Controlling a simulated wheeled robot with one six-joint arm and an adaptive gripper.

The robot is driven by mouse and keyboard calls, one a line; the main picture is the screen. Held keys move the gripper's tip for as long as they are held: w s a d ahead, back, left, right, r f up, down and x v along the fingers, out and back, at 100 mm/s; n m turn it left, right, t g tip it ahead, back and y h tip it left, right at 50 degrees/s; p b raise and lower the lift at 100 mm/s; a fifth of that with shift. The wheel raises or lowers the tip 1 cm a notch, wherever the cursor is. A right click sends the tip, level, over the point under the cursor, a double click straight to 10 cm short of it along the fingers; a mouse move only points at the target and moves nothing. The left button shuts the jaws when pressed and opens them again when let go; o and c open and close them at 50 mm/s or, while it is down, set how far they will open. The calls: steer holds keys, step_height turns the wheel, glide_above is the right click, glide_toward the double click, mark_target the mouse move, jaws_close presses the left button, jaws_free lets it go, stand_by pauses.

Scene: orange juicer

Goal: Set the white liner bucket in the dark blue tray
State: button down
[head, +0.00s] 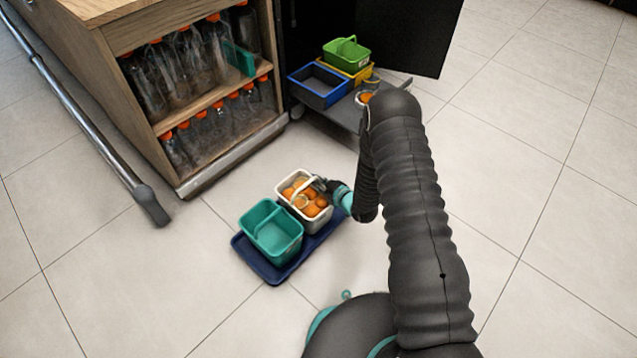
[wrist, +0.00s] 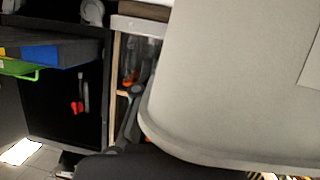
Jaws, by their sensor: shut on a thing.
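The white liner bucket (head: 314,224), filled with oranges (head: 304,196), is over the far right half of the dark blue tray (head: 262,271) on the floor. I cannot tell whether its base rests on the tray or is held slightly above it. My gripper (head: 329,187) is shut on the bucket at its right side; the fingertips are partly hidden. In the wrist view the bucket's pale wall (wrist: 235,80) fills the right side. A teal bucket (head: 271,235) stands in the near left half of the tray, close beside the white one.
A wooden cabinet (head: 185,100) with shelves of orange-capped bottles stands at upper left. A grey platform (head: 350,115) beyond holds blue (head: 320,86), yellow and green (head: 347,55) containers. A metal bar (head: 90,125) lies left. Floor left and right of the tray is clear.

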steer(key=shift+f, duration=0.15)
steer(key=c, duration=1.3)
jaws_free()
steer(key=shift+o, duration=0.2)
